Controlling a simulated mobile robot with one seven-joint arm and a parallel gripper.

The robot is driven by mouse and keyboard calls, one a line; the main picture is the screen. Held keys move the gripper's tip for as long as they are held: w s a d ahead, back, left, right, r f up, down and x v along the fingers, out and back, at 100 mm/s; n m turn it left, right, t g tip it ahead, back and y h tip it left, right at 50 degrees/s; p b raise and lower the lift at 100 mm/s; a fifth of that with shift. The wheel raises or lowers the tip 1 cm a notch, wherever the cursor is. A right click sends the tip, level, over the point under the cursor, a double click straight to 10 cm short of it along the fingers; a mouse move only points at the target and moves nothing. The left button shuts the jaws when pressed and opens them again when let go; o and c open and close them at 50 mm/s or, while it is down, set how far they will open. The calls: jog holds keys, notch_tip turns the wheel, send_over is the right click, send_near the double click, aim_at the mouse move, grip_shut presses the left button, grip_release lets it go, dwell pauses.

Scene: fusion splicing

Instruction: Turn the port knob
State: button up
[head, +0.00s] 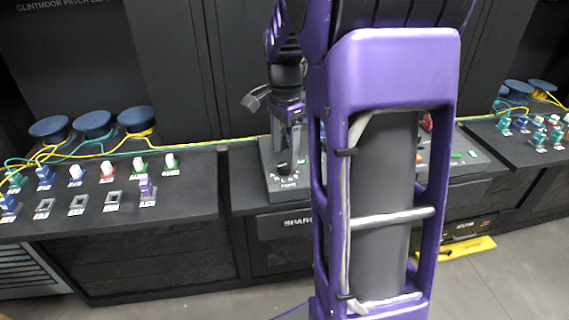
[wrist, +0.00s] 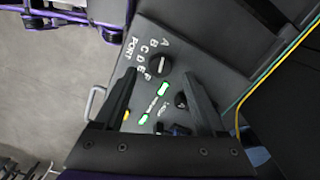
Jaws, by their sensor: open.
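The port knob (wrist: 160,64) is a round dark knob with a pale pointer line, on a dark sloping panel (head: 273,187). White letters and the word PORT run beside it in the wrist view. In the head view the knob (head: 283,168) is just below my gripper (head: 289,148). My gripper also shows in the wrist view (wrist: 159,73), with its two fingers apart and nothing held. The fingertips appear on either side of the knob in that view; I cannot tell if they touch it. My arm hides the panel's middle in the head view.
A second dark knob (wrist: 181,101) and a green-lit button (wrist: 163,88) sit close to the port knob. Yellow and green cables (wrist: 262,82) run behind the panel. A left counter (head: 110,225) holds several connectors and blue spools (head: 92,124).

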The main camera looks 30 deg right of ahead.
aim_at(285, 164)
jog(key=shift+f, duration=1.7)
grip_shut()
